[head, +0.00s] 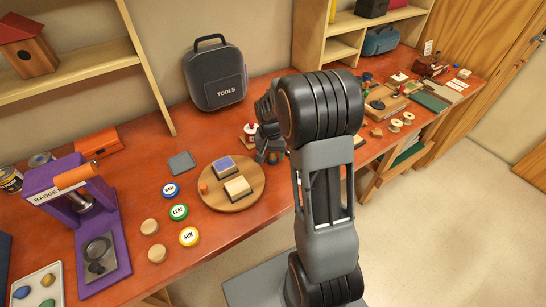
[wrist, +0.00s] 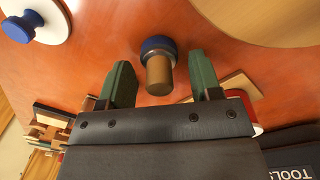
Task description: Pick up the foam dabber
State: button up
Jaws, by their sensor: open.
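The foam dabber (wrist: 158,72), a short wooden handle with a dark blue round end, shows in the wrist view between the green fingers of my gripper (wrist: 160,64). The fingers are open, one on each side, with a visible gap to the dabber. In the head view my gripper (head: 269,153) is low over the red-brown bench, just right of the round wooden board. My arm and gripper hide the dabber there, so I cannot make it out.
The round board (head: 215,202) carries a blue-topped pad and a pale block. A red-and-white item (head: 250,130) stands close behind my gripper. The dark tool case (head: 215,75) stands against the wall. A white-based blue knob (wrist: 35,18) lies at the wrist view's upper left.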

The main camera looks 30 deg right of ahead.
jog(key=shift+f, duration=0.15)
jog(key=c, duration=0.9)
jog(key=shift+r, duration=0.7)
jog(key=s+a+r+b, duration=0.1)
jog(key=s+a+r, duration=0.1)
jog(key=s+r, duration=0.2)
jog(key=s+a+r, duration=0.2)
jog(key=s+r, duration=0.1)
jog(key=s, duration=0.1)
jog(key=s+a+r+b, duration=0.1)
jog(key=s+a+r, duration=0.1)
jog(key=s+r, duration=0.2)
jog(key=shift+s+a+r+b, duration=0.2)
jog(key=shift+a+r+b, duration=0.1)
jog(key=shift+r, duration=0.05)
